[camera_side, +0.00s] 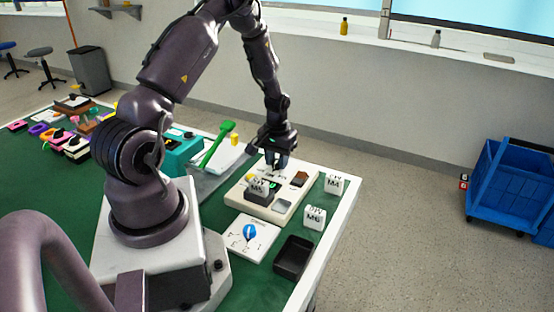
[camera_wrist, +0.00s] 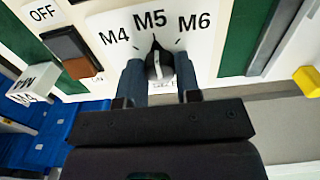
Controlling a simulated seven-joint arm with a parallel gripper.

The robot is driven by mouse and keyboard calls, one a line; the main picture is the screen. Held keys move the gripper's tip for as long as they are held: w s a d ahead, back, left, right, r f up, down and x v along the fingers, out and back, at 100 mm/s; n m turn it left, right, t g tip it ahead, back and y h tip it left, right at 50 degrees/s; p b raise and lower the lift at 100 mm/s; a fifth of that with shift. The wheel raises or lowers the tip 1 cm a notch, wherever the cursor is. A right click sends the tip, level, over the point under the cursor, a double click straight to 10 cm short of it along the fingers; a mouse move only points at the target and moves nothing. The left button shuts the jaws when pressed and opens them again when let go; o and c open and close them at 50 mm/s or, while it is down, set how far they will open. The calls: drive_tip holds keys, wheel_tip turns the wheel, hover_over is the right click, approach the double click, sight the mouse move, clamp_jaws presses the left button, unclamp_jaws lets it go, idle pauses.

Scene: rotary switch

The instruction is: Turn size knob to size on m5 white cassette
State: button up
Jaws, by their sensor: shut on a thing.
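The white cassette (camera_wrist: 205,50) shows in the wrist view with the marks M4, M5 and M6 along its top. The dark grey size knob (camera_wrist: 158,64) sits below these marks, and its pointed end lies just under M5. My gripper (camera_wrist: 159,75) has one dark blue finger on each side of the knob and is shut on it. In the side view my gripper (camera_side: 276,168) reaches down to the far part of the cream board (camera_side: 245,205); there its fingers hide the knob.
A brown rocker switch (camera_wrist: 65,48) with an OFF mark is beside the cassette. White cubes marked M4 (camera_side: 334,184) and M6 (camera_side: 315,217) stand right of the board. A blue-knob plate (camera_side: 262,226) and a black tray (camera_side: 293,258) lie in front. A green-handled tool (camera_side: 217,144) lies left.

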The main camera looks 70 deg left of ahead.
sight(277, 161)
idle(0.3)
drive_tip(key=o, duration=0.9)
drive_tip(key=shift+r, duration=0.15)
wheel_tip(277, 161, up, 13)
drive_tip(key=shift+f, duration=0.1)
